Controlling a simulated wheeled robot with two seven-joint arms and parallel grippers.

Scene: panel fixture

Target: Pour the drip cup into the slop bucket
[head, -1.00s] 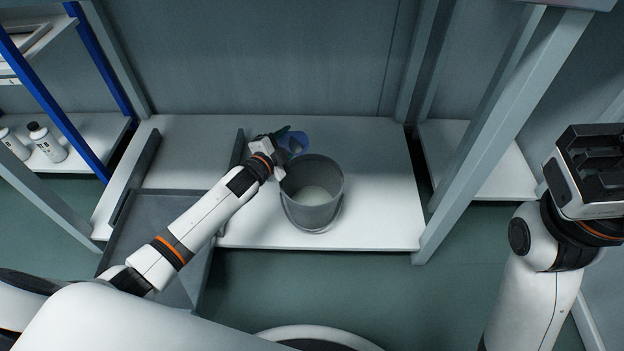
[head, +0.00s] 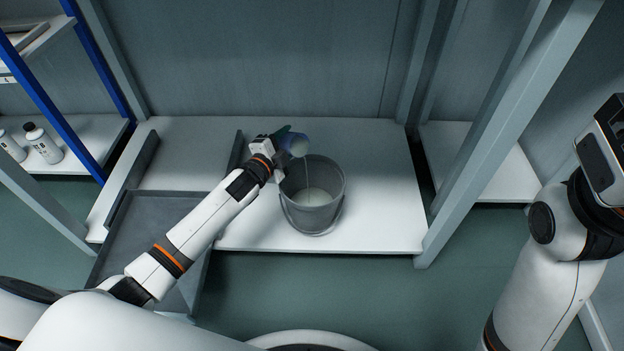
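The slop bucket (head: 313,212) is a grey pail standing upright on the white shelf, with pale contents at its bottom. A thin pale streak runs from the cup down into the bucket. My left gripper (head: 283,140) is at the cup's left side and appears closed around it; its fingers are partly hidden. My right gripper (head: 611,135) is raised at the right edge, away from the bucket and partly cut off; its fingers cannot be made out.
A dark grey tray (head: 150,236) lies at the left, under my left arm. Grey posts (head: 505,130) frame the shelf (head: 385,190) on the right, where the surface is clear. White bottles (head: 43,145) stand on a side shelf at far left.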

